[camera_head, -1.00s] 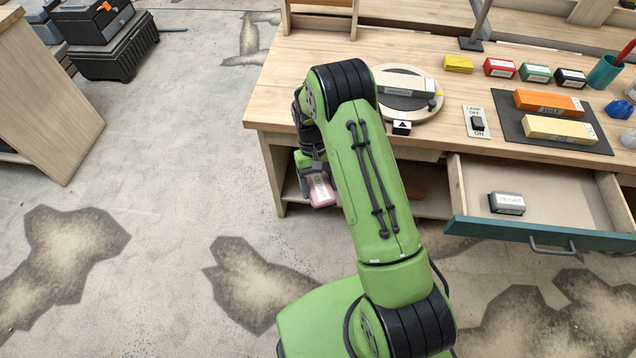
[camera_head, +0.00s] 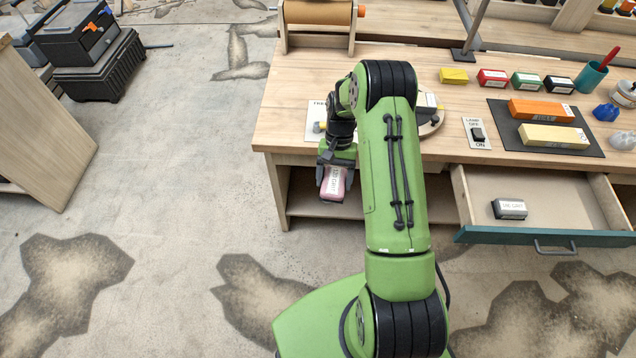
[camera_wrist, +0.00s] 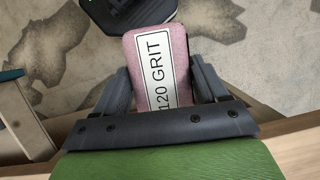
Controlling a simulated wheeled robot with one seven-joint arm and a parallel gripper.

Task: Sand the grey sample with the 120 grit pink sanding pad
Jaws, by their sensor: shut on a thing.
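My gripper (camera_head: 335,168) is shut on the pink sanding pad (camera_head: 333,187), in front of the bench's left front edge. In the wrist view, the fingers of my gripper (camera_wrist: 160,88) press the sides of the pad (camera_wrist: 145,50), whose white label reads 120 GRIT. On the bench, a pale block (camera_head: 426,101) lies on a round turntable (camera_head: 437,124). My arm hides most of both, so I cannot tell for sure that the block is the grey sample.
An open drawer (camera_head: 476,200) juts from the bench and holds a dark, labelled pad (camera_head: 509,209). A dark mat (camera_head: 508,129) bears orange and yellow blocks. A lamp switch plate (camera_head: 477,133) lies left of it. Small coloured boxes stand behind. A paper roll (camera_head: 318,13) stands back left.

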